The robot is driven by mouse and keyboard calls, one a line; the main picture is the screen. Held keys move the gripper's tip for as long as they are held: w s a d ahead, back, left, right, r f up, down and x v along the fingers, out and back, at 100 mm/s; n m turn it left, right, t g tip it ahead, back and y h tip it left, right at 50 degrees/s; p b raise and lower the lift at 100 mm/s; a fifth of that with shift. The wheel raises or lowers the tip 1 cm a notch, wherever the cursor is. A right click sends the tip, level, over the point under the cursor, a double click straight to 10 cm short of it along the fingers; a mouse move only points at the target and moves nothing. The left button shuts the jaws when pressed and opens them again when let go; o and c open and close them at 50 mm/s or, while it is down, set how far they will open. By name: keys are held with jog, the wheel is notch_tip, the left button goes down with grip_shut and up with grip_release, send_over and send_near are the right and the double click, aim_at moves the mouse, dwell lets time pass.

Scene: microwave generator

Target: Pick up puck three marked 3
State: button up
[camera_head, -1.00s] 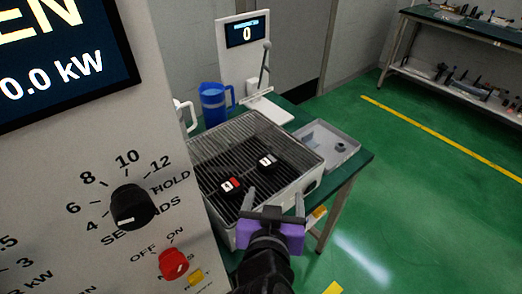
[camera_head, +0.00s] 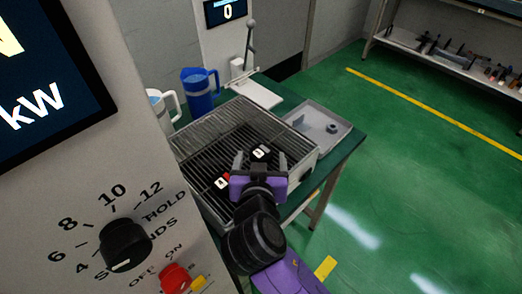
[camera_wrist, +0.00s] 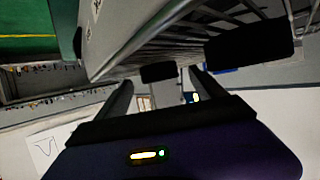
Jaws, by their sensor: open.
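Two black pucks lie on the dark slatted rack inside a grey open tray (camera_head: 303,173). The far puck (camera_head: 262,153) has a white label. The near-left puck (camera_head: 221,184) has a white label and a red patch. The marks are too small for me to tell surely which is 3. My gripper (camera_head: 260,160) is open over the rack, its fingers either side of the far puck's line of sight. In the wrist view one dark puck (camera_wrist: 158,72) shows between the open fingertips, apart from them. Another dark puck (camera_wrist: 250,42) shows larger at upper right.
A panel with a black knob (camera_head: 125,245) and a red knob (camera_head: 175,278) stands close at left. A blue jug (camera_head: 199,91) and a white jug (camera_head: 163,106) stand behind the tray. A shallow grey tray (camera_head: 325,135) lies right of the rack on the green table.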

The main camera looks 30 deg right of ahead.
jog(key=shift+x, duration=1.05)
jog(key=c, duration=1.4)
jog(key=shift+c, duration=0.5)
jog(key=shift+r, duration=0.15)
